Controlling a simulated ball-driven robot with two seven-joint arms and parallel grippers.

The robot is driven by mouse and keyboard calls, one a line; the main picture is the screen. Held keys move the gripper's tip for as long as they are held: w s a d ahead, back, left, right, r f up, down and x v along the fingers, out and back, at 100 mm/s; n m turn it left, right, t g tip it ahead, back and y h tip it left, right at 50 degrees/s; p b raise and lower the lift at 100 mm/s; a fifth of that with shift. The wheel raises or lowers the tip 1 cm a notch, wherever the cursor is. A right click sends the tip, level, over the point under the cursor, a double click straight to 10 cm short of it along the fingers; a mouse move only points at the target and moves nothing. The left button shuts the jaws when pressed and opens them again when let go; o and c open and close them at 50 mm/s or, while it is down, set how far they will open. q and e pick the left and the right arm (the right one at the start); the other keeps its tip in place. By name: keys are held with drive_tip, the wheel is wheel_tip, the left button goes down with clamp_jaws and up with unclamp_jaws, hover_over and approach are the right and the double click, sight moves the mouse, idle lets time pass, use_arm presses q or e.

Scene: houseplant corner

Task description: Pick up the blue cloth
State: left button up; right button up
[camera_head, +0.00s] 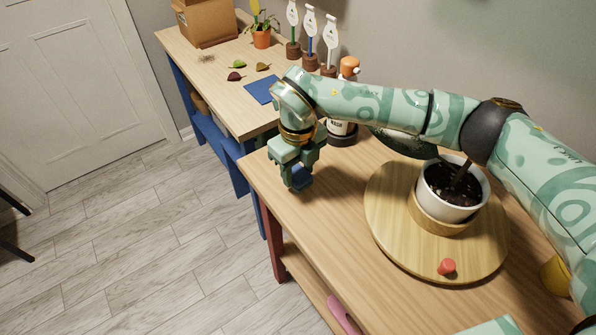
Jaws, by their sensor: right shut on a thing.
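My right gripper (297,168) points down over the left end of the near wooden table. It is shut on a small piece of blue fabric-like material, which looks like the blue cloth (301,179). The fingers hide part of it, and I cannot tell whether its lower edge touches the tabletop. A flat blue square (262,91) lies on the far table, partly behind my wrist; it looks like a mat or another cloth. My left gripper is not in view.
The near table (330,215) holds a round wooden board (390,235) with a white pot (452,208) and a red knob-like piece (446,266). An orange-topped bottle (349,67) stands behind my forearm. The far table (215,85) bears leaves, a cardboard box (206,22) and labelled markers.

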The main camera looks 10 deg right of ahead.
drive_tip(key=s+a+r+p, duration=0.4)
drive_tip(key=s+r, duration=0.8)
drive_tip(key=s, duration=0.2)
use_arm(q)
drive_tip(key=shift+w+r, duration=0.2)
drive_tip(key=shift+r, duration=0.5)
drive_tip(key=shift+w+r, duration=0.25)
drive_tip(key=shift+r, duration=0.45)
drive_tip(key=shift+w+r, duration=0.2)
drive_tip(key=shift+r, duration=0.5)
use_arm(e)
drive_tip(key=d+n, duration=0.7)
drive_tip(key=n, duration=0.8)
drive_tip(key=s+d+n, duration=0.1)
drive_tip(key=d+n, duration=0.6)
drive_tip(key=n, duration=0.8)
drive_tip(key=shift+n, duration=0.4)
